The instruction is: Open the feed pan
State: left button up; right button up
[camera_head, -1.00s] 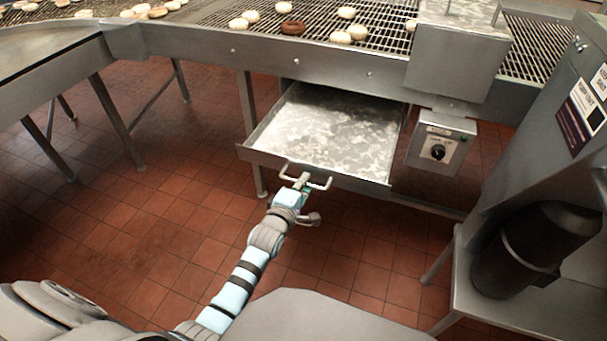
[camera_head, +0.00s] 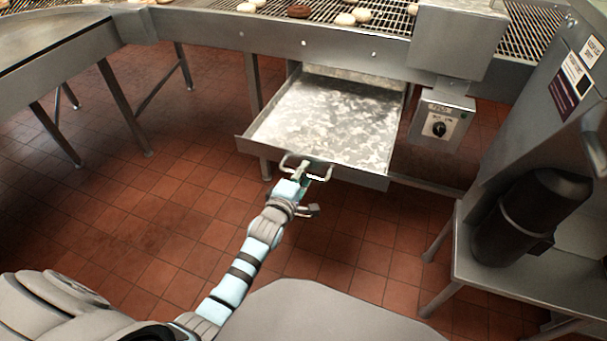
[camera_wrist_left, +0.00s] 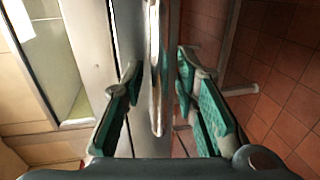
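The feed pan (camera_head: 325,118) is a shallow grey metal drawer under the conveyor. It stands well out from beneath it, and its mottled floor looks empty. Its bar handle (camera_head: 318,172) is on the front face. My left gripper (camera_head: 306,172) is at that handle. In the left wrist view the handle bar (camera_wrist_left: 157,70) runs between the two green-padded fingers of the left gripper (camera_wrist_left: 157,75). The fingers are spread, with gaps visible on both sides of the bar. My right gripper is not in view.
A conveyor (camera_head: 330,38) with several round doughnuts runs above the pan. A control box with a black knob (camera_head: 440,128) hangs right of the pan. A metal stand with a dark cylinder (camera_head: 535,215) is at the right. The tiled floor (camera_head: 190,200) at left is clear.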

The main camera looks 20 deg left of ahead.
pick_arm(q)
jog(key=v, duration=1.2)
